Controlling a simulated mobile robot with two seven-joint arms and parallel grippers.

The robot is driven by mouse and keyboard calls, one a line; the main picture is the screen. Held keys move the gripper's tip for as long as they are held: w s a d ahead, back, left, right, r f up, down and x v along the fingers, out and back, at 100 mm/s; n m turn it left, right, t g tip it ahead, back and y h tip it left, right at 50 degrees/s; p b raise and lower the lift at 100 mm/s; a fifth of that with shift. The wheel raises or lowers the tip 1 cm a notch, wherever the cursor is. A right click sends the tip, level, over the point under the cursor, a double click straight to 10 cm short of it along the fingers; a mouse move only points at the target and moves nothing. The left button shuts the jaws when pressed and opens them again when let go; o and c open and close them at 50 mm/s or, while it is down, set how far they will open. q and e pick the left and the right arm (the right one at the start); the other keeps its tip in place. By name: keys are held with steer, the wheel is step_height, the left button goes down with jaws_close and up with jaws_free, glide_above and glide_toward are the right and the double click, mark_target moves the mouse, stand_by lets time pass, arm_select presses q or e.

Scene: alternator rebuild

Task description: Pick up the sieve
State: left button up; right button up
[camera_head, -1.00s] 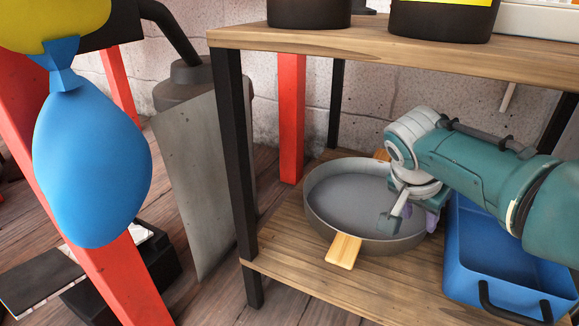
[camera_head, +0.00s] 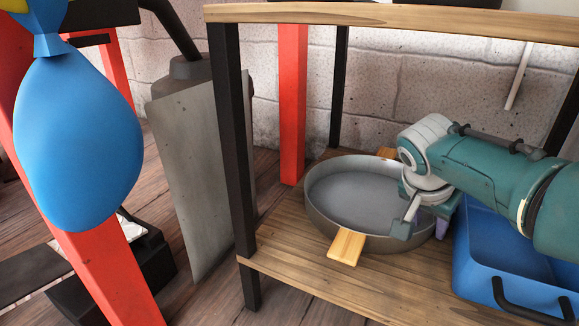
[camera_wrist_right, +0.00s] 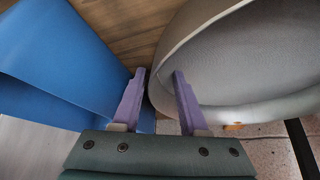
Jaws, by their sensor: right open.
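The sieve is a round grey pan (camera_head: 365,197) with a pale mesh bottom and wooden handles (camera_head: 346,247) at front and back. It rests on the lower wooden shelf. My right gripper (camera_head: 422,226) is at its right rim, open and empty. In the right wrist view, the purple fingers of my right gripper (camera_wrist_right: 158,73) point at the sieve's wall (camera_wrist_right: 172,45). The rim runs between them, with one finger over the sieve's side and the other outside. I cannot tell whether either touches. My left gripper is out of view.
A blue bin (camera_head: 515,262) with a black handle stands close right of the sieve. The upper shelf board (camera_head: 380,15) spans above.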

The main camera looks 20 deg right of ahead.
jaws_close()
stand_by(0.4)
stand_by(1.1)
